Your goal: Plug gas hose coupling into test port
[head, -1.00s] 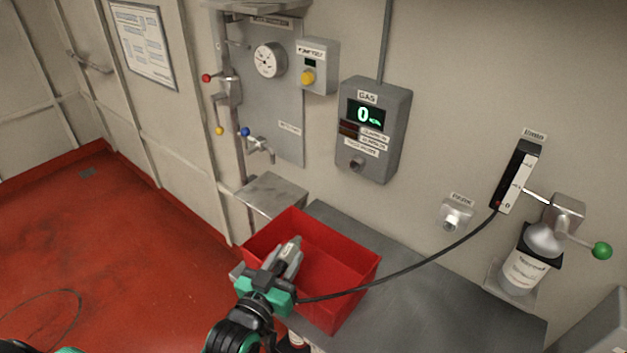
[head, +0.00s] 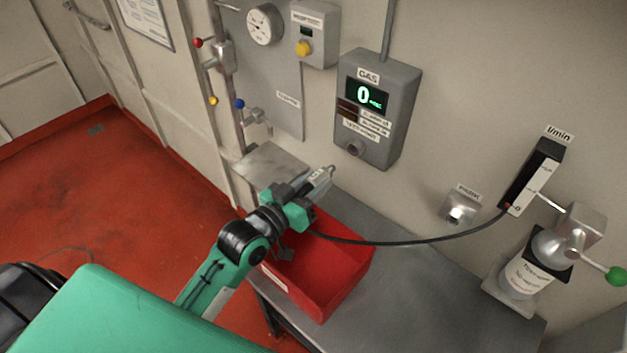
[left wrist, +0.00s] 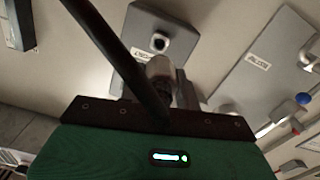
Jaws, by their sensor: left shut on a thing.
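My left gripper (head: 297,202) is shut on the grey gas hose coupling (head: 319,181), which points up and to the right, above the far end of the red bin. The black hose (head: 420,242) runs from the coupling to the flow meter. The test port (head: 356,148) is a round socket at the bottom of the grey GAS detector box (head: 378,105), whose display reads 0. The coupling is apart from the port, below and left of it. In the left wrist view the coupling (left wrist: 160,70) shows beyond the hose, with the port (left wrist: 160,42) ahead. My right gripper is not visible.
The red bin (head: 352,288) stands on a grey bench (head: 425,300). A parking holder (head: 459,207), a flow meter (head: 531,178) and a gas bottle (head: 527,275) with a green-knobbed valve are on the right. Valves and a gauge (head: 263,25) are at upper left.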

